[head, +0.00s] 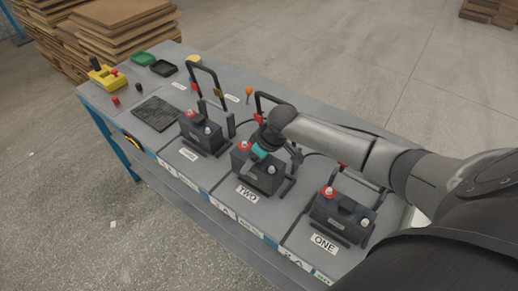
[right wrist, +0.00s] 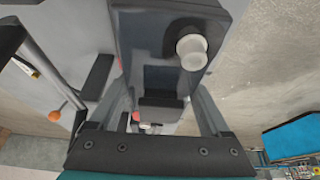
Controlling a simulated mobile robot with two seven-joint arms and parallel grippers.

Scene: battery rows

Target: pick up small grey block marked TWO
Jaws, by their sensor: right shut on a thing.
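The small dark grey block (head: 262,180) stands at the middle place of the bench, behind the label TWO (head: 247,194). It has a red-ringed terminal and a pale one on top. My right gripper (head: 264,148) reaches it from above and is shut on it. In the right wrist view the block (right wrist: 150,30), with a pale round terminal, sits between the fingers of my right gripper (right wrist: 160,90). I cannot tell whether its base is clear of the bench. My left gripper is not in view.
The bench (head: 225,168) also holds a block by the ONE label (head: 340,218) and another dark block (head: 202,137) to the left. Upright black handle frames (head: 206,75) stand behind. A yellow tool (head: 107,77) and green tray (head: 143,58) lie at the far left.

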